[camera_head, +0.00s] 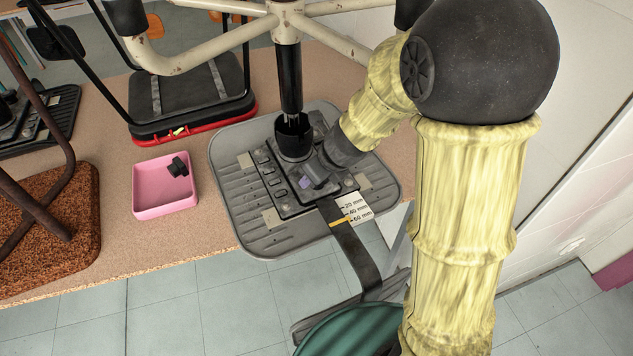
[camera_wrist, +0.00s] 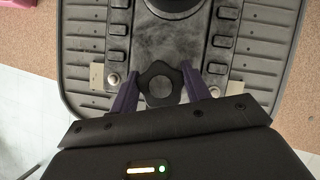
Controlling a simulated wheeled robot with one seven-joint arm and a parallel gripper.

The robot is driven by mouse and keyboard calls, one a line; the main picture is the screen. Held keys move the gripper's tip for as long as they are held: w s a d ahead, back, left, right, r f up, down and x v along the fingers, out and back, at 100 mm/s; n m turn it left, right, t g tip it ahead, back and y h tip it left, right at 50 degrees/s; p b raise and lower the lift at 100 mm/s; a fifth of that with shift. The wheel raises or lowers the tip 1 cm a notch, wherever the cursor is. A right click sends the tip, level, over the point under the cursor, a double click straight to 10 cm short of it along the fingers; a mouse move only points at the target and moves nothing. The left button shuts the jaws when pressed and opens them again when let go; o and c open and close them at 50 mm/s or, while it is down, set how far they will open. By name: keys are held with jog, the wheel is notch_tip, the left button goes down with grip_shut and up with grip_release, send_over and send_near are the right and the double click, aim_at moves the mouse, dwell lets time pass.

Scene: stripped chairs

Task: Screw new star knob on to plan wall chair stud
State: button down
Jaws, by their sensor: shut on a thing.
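My gripper (camera_head: 312,181) is low over the mechanism plate of an upturned chair with a ribbed grey seat (camera_head: 235,180). In the wrist view its purple fingers (camera_wrist: 160,92) are shut on a black star knob (camera_wrist: 160,72), which has a round grey centre. The knob is over the near part of the plate, by the bar's root. I cannot tell whether it touches the stud. The stud is hidden. The chair's dark column (camera_head: 289,80) stands upright behind my gripper. Another black knob (camera_head: 178,166) lies in the pink tray (camera_head: 150,212).
A black bar (camera_head: 352,250) with a millimetre label (camera_head: 354,208) runs off the front table edge. A black-and-red upturned chair (camera_head: 190,125) stands behind the tray, and a brown seat (camera_head: 60,220) lies left. Pale chair legs (camera_head: 225,40) spread above. Cork table is clear around the tray.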

jog(key=m+h+p, duration=0.1)
jog(key=m, duration=0.2)
jog(key=m+t+h+p, duration=0.1)
jog(key=m, duration=0.2)
jog(key=shift+r+h+p, duration=0.15)
jog(key=shift+h+p, duration=0.15)
jog(key=shift+h, duration=0.1)
jog(key=shift+m+h, duration=0.3)
jog(key=shift+m, duration=0.5)
jog(key=m+h+p, duration=0.2)
jog(key=m, duration=0.1)
jog(key=shift+m+p, duration=0.3)
jog(key=shift+m, duration=0.1)
jog(key=m+h+p, duration=0.1)
jog(key=m, duration=0.2)
jog(key=shift+p, duration=0.4)
jog(key=shift+m+g+h, duration=0.3)
jog(key=shift+m+g, duration=0.1)
jog(key=shift+m, duration=0.2)
jog(key=shift+p, duration=0.3)
